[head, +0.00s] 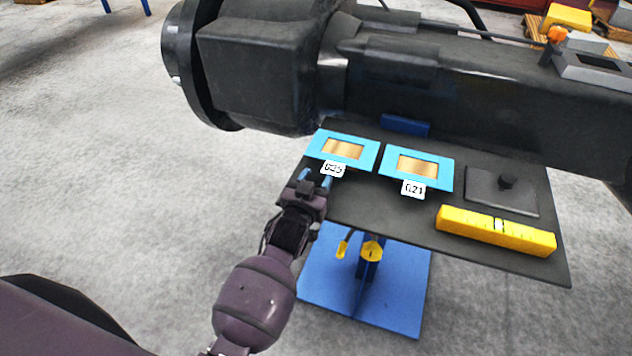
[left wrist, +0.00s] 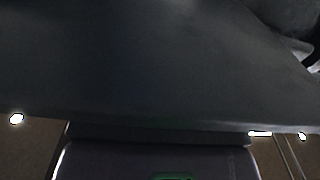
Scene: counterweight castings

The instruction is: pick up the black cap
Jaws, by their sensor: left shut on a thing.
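A flat, square black cap (head: 503,190) with a dark knob on top lies at the right of the dark table (head: 400,222) in the head view. My left gripper (head: 315,180) is at the table's left front corner, far to the left of that cap and just below the G25 tag. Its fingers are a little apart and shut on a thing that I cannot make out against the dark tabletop. In the left wrist view a large dark surface (left wrist: 150,65) fills the upper part; I cannot tell what it is. My right gripper is not in view.
Two light-blue frames (head: 314,146) (head: 446,176), tagged G25 and G21, lie at the table's back. A yellow bar (head: 470,224) lies at the front right. A large dark machine arm (head: 430,75) overhangs the back edge. The middle front of the table is clear.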

